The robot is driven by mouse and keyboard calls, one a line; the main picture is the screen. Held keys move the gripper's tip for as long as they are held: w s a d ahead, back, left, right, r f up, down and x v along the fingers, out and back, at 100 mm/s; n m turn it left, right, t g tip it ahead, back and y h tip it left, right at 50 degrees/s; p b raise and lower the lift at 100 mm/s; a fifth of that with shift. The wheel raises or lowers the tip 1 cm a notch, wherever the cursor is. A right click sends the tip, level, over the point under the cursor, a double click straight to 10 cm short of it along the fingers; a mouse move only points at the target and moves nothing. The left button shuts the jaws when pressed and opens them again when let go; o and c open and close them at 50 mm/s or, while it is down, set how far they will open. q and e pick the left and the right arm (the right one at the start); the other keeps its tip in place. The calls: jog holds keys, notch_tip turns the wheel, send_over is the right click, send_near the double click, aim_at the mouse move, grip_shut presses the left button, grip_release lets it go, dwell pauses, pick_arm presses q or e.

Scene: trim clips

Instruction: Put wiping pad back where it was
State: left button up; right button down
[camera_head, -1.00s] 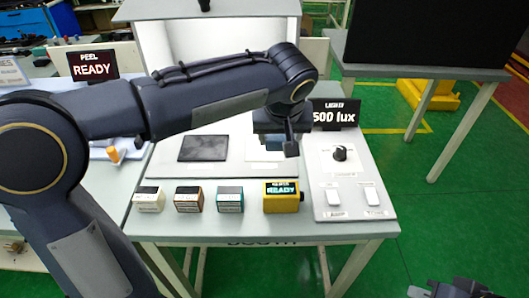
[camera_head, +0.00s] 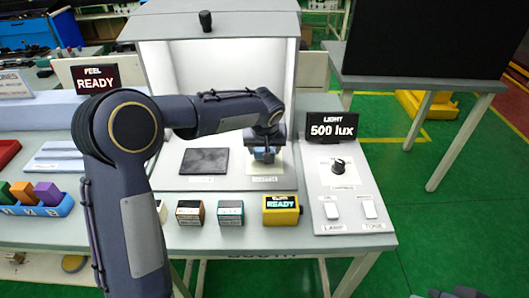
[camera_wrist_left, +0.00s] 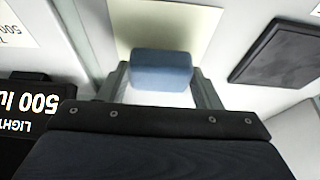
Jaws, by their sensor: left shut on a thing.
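The wiping pad is a small blue block (camera_wrist_left: 161,70), held between the fingers of my left gripper (camera_wrist_left: 162,88) in the left wrist view. The blue pad (camera_head: 262,154) shows only partly there, behind the fingers. The cream square (camera_wrist_left: 190,22) also shows beyond the pad in the wrist view. I cannot tell whether the pad touches it. Only the tip of my right gripper (camera_head: 455,293) shows at the bottom right edge.
A dark flat plate (camera_head: 204,161) lies left of the square. The light panel (camera_head: 347,205) with a knob and the 500 lux sign (camera_head: 333,127) stand to the right.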

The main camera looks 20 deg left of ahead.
pick_arm(q)
jog(key=shift+f, duration=1)
jog(key=shift+f, duration=0.25)
jog(key=o, duration=0.9)
jog(key=shift+r, duration=0.1)
jog(key=shift+r, duration=0.4)
jog(key=v, duration=1.1)
jog(key=shift+s+r, duration=0.25)
jog(key=shift+r, duration=0.05)
